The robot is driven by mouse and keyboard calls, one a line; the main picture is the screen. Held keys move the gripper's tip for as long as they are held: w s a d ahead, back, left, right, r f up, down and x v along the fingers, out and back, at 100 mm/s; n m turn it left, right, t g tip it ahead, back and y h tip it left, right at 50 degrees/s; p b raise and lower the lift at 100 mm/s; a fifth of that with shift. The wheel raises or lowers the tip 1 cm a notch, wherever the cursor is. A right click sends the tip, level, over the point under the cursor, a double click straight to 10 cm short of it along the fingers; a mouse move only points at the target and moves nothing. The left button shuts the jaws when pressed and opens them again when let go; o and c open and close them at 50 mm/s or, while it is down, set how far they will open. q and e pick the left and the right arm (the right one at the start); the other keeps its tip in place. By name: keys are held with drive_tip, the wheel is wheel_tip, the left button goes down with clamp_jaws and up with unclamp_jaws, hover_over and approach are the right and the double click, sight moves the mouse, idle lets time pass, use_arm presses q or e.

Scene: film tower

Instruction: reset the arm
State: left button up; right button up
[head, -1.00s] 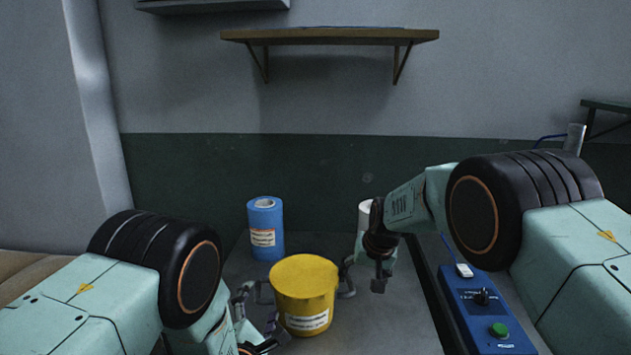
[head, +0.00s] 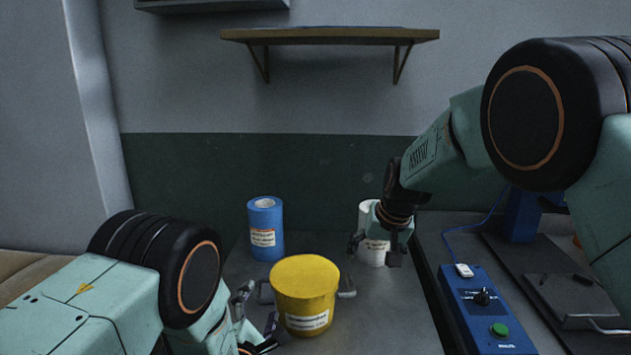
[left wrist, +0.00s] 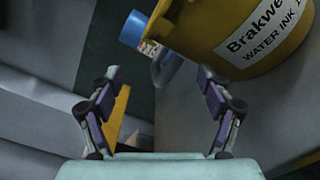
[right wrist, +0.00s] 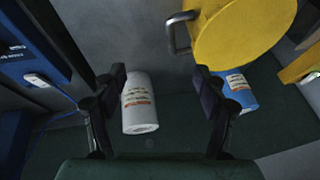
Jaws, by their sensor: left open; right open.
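My right gripper (head: 376,244) is open and empty above the table, right of the yellow bucket and in front of the white cylinder. In the right wrist view its spread fingers (right wrist: 160,95) show, with the white cylinder between and beyond them. My left gripper (head: 258,320) is low at the left of the yellow bucket (head: 305,290). In the left wrist view its fingers (left wrist: 160,95) are spread apart with nothing held. The bucket's handle lies just beyond them.
A blue cylinder (head: 265,228) and the white cylinder (head: 372,235) stand behind the bucket. A blue control box (head: 487,310) with a green button sits at the right, before a dark machine base (head: 560,285). A wooden shelf (head: 330,36) hangs on the wall.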

drive_tip(key=x, duration=1.2)
drive_tip(key=shift+d, duration=0.1)
drive_tip(key=shift+r, duration=0.1)
